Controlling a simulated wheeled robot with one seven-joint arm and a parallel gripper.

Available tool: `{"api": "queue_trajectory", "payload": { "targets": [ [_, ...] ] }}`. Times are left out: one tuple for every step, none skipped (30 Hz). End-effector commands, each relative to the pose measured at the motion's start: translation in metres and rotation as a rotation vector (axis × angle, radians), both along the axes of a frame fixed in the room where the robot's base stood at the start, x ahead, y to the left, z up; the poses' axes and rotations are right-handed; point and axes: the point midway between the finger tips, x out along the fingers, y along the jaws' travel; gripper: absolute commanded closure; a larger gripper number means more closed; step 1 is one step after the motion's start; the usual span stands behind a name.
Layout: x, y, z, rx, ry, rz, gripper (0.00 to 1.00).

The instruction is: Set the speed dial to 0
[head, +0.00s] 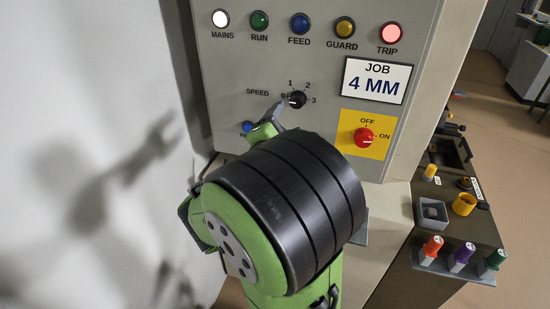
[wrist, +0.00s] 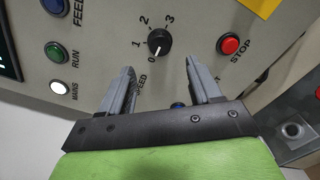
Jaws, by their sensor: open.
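The speed dial (head: 297,99) is a small round black knob on the grey panel, with marks 0 to 3 around it. In the wrist view the dial (wrist: 159,43) sits just past my fingertips, centred between them; its small light mark appears to face the 0. My gripper (wrist: 160,76) is open and empty, its two grey fingers either side of the SPEED label and apart from the dial. In the head view my gripper (head: 274,116) is just below and left of the dial, mostly hidden by my black and green wrist.
A red switch (head: 364,138) on a yellow plate is right of the dial. A blue button (head: 247,127) is close to my gripper. A red STOP button (wrist: 229,44) shows in the wrist view. The MAINS (head: 220,18) and TRIP (head: 391,33) lamps look lit.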

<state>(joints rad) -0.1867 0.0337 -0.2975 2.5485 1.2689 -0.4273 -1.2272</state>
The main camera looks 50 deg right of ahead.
Motion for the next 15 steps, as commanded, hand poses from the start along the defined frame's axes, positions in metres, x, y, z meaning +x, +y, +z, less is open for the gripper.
{"api": "queue_trajectory", "payload": {
  "targets": [
    [-0.002,0.011,-0.009,0.003,-0.007,0.011,0.37],
    [-0.005,0.018,-0.009,0.002,-0.007,0.011,0.37],
    [-0.009,0.026,-0.009,0.003,-0.007,0.011,0.37],
    [-0.012,0.031,-0.008,0.003,-0.005,0.008,0.37],
    [-0.014,0.035,-0.007,0.002,-0.002,0.005,0.37],
    [-0.017,0.041,-0.007,0.002,-0.001,0.005,0.37],
    [-0.019,0.046,-0.006,0.001,-0.002,0.004,0.37],
    [-0.022,0.051,-0.006,0.002,-0.004,0.004,0.37],
    [-0.025,0.052,-0.003,0.002,0.0,-0.004,0.37],
    [-0.026,0.053,-0.003,0.003,-0.001,-0.005,0.37],
    [-0.027,0.055,-0.002,0.004,-0.002,-0.004,0.37],
    [-0.028,0.057,-0.002,0.005,-0.001,-0.006,0.37],
    [-0.029,0.059,-0.002,0.005,-0.002,-0.006,0.37],
    [-0.029,0.061,-0.001,0.005,-0.001,-0.005,0.37],
    [-0.03,0.064,-0.001,0.004,0.0,-0.005,0.37]
  ]
}}
